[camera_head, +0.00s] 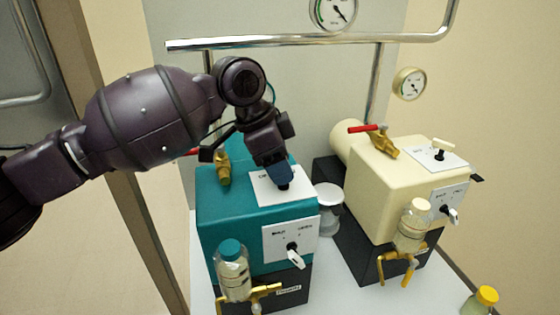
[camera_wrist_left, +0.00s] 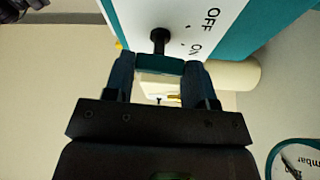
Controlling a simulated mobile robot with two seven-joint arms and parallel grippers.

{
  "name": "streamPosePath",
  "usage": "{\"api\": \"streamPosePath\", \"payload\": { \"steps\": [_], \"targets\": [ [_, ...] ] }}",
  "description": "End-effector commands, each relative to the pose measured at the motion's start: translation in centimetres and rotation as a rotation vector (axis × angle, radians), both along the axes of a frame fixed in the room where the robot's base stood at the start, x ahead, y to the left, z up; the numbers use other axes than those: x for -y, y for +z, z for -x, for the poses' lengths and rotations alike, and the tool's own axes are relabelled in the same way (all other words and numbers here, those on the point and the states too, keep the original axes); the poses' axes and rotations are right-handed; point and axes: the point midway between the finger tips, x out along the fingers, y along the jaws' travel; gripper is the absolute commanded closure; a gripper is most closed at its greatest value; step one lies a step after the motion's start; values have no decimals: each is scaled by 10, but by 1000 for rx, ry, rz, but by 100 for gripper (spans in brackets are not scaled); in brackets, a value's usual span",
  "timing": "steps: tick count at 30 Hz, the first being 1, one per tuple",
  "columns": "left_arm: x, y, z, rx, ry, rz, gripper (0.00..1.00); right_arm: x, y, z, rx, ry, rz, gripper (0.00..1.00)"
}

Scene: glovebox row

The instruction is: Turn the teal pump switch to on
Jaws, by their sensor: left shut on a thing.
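The teal pump (camera_head: 220,205) stands on the white bench, with a white switch plate (camera_head: 262,190) on its top. My left gripper (camera_head: 283,182) is over that plate from above and hides most of the switch in the head view. In the left wrist view, the teal switch handle (camera_wrist_left: 160,65) sits between the two fingers of my left gripper (camera_wrist_left: 160,72), which are shut on it. Its black stem (camera_wrist_left: 159,38) meets the plate, which reads OFF and ON. I cannot tell which mark the handle points at. My right gripper is not in view.
A cream pump (camera_head: 385,190) with its own top switch (camera_head: 442,144) stands to the right. A teal-capped bottle (camera_head: 232,270) and brass valve sit at the teal pump's front. A chrome rail (camera_head: 290,42) runs behind. A yellow-capped bottle (camera_head: 486,297) stands at lower right.

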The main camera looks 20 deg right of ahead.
Motion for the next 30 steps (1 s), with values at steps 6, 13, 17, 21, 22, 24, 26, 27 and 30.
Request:
{"api": "streamPosePath", "payload": {
  "steps": [6,13,17,21,22,24,26,27,30],
  "targets": [
    [2,0,0,-4,-153,0,73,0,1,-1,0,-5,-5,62],
    [2,-1,-1,-4,-288,0,73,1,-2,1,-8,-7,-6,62],
    [2,-1,-2,-4,-337,-1,73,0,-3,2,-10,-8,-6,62],
    [2,-2,-2,-4,-368,-2,73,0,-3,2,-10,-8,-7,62],
    [2,-1,-2,-4,-372,-2,73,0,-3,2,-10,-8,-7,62],
    [2,-1,-2,-3,-379,-2,73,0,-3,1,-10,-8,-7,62],
    [2,-1,-2,-3,-381,-2,73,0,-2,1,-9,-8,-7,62],
    [2,-1,-2,-2,-382,-2,73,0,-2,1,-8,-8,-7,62],
    [2,-1,-2,-2,-382,-2,73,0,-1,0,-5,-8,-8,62]
  ]
}}
